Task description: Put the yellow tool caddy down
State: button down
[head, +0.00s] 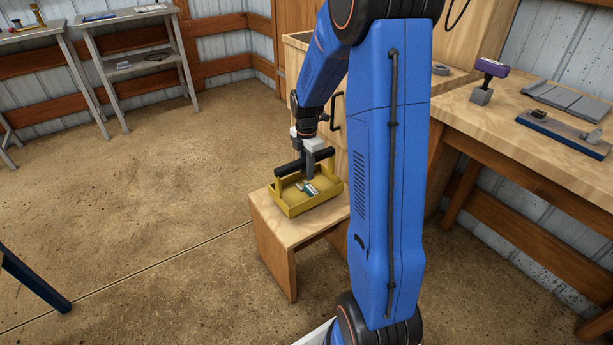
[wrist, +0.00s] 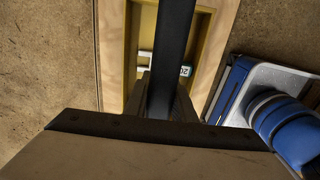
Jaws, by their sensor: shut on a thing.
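The yellow tool caddy (head: 299,207) is an open tray with a black bar handle (head: 305,161). My gripper (head: 310,172) is shut on that handle from above. The caddy is level, at the top of a small wooden stool (head: 273,236); I cannot tell whether its base touches the stool. A small green and white item lies inside the caddy. In the wrist view the handle (wrist: 174,50) runs up the middle between my fingers (wrist: 160,95), with the caddy's yellow wall (wrist: 203,45) and the stool top (wrist: 222,30) beneath.
A wooden cabinet with a black handle stands right behind the stool. A workbench (head: 540,150) at the right holds a purple-topped tool (head: 489,72) and grey plates. Grey shelves (head: 140,65) stand at the back left. The floor left of the stool is clear.

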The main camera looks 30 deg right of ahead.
jog(key=shift+f, duration=1.4)
jog(key=shift+f, duration=0.1)
jog(key=c, duration=1.5)
grip_release()
